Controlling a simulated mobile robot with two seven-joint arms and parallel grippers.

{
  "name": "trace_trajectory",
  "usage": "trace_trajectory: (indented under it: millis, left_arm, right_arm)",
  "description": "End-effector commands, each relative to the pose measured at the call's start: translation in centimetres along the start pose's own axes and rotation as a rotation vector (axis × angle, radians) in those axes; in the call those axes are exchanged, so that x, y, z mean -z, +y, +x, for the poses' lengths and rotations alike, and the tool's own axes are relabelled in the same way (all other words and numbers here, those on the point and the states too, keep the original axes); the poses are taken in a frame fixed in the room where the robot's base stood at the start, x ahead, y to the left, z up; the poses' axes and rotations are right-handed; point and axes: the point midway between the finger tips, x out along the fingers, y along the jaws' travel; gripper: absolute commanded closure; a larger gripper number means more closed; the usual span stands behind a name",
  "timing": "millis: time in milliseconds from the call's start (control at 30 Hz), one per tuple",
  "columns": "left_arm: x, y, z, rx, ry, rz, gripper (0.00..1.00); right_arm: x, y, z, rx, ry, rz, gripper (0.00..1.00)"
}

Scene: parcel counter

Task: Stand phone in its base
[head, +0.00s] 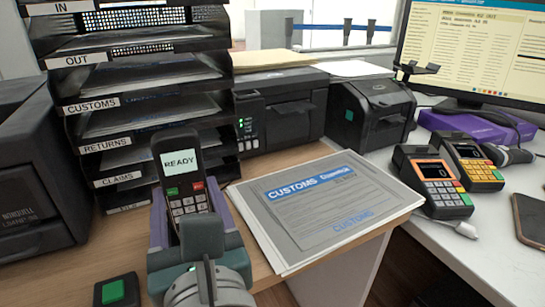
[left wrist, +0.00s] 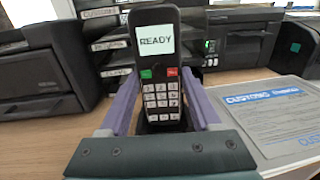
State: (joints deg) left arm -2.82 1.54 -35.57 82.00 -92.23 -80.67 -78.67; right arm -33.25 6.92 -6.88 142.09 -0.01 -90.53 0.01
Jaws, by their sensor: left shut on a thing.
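The phone (head: 181,178) is a dark handset with a lit "READY" screen and pale keys. It stands nearly upright between the purple fingers of my left gripper (head: 188,205), which is shut on it. The left wrist view shows the phone (left wrist: 157,75) face-on between the two fingers (left wrist: 160,105). Its lower end is hidden behind the teal gripper body. I cannot make out the phone's base; it may be hidden behind the gripper. My right gripper is not in view.
A labelled tray rack (head: 120,108) stands close behind the phone. A customs form (head: 318,205) lies to the right. A small black box with a green top (head: 117,290) is at front left. Printers and card terminals (head: 434,182) stand further off. Bare wood shows around the gripper.

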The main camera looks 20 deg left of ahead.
Motion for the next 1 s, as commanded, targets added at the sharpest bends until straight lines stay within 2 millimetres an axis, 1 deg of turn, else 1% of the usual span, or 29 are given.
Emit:
trace_trajectory:
  millis: [467, 1000]
  left_arm:
    - [0.1, 0.0, 0.0, 0.0, -0.002, 0.0, 1.0]
    - [1.3, 0.0, 0.0, 0.0, -0.002, 0.0, 1.0]
  right_arm:
    - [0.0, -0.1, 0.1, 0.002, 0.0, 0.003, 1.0]
    - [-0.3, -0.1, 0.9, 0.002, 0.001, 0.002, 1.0]
